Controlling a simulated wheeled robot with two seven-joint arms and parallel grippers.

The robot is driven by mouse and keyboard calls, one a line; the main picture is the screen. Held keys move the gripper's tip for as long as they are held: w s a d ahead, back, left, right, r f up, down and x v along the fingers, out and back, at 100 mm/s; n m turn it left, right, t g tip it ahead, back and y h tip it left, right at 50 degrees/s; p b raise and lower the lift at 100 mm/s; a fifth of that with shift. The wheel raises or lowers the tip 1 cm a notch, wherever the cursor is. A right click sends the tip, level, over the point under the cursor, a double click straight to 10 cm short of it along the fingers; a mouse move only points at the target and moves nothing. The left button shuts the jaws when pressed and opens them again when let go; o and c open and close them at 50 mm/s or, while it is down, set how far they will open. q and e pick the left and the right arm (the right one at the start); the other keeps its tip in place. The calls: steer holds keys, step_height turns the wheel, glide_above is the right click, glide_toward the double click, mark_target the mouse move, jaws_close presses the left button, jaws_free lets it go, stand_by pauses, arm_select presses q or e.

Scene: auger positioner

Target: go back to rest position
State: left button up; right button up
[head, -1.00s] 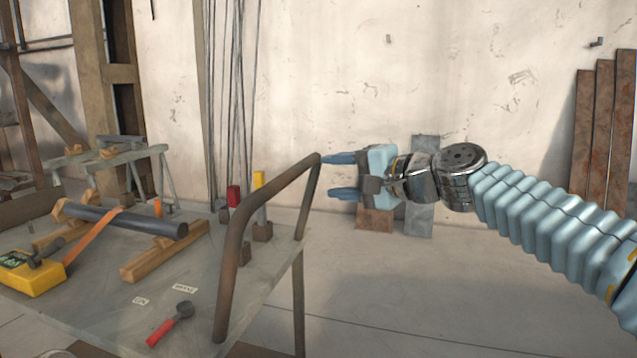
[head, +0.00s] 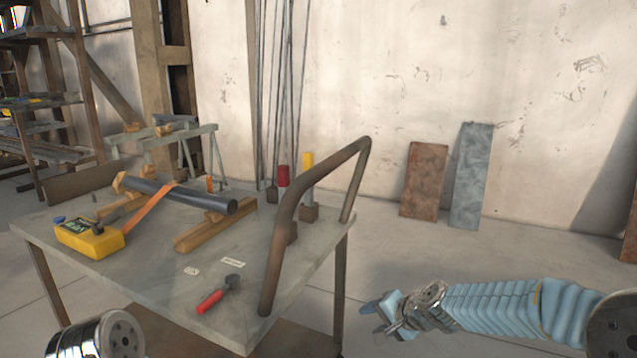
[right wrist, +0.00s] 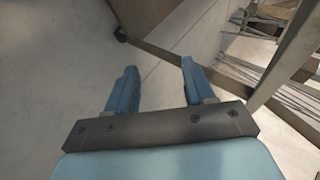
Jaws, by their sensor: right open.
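My right gripper (head: 375,317) is at the lower right in the head view, low beside the table and to the right of its bent brown handle (head: 303,205). It points left and is empty. In the right wrist view its two blue fingers (right wrist: 154,88) stand apart with bare floor between them. My left gripper is out of view; only a silver joint of my own arm shows at the bottom left of the head view.
The table (head: 150,285) bears a dark bar (head: 185,196) on wooden blocks, a yellow device (head: 90,240), a red-handled hammer (head: 218,296) and red and yellow handled tools. Two plates (head: 424,180) lean on the wall. The floor between table and wall is clear.

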steer(key=s+f+n+g+h, duration=0.1)
steer(key=s+f, duration=0.3)
steer(key=f, duration=0.3)
steer(key=s+f+n+g, duration=0.1)
steer(key=s+f, duration=0.2)
steer(key=f, duration=0.5)
steer(key=s+a+f+n+g, duration=0.1)
steer(key=s+f+n+g, duration=0.1)
steer(key=s+f, duration=0.6)
steer(key=s+a+f+n+g, duration=0.1)
steer(key=s+f, duration=0.6)
steer(key=s, duration=0.7)
steer(key=shift+s+a+f+n+g, duration=0.25)
steer(key=shift+s+f+n+g, duration=0.1)
steer(key=shift+n+g, duration=0.35)
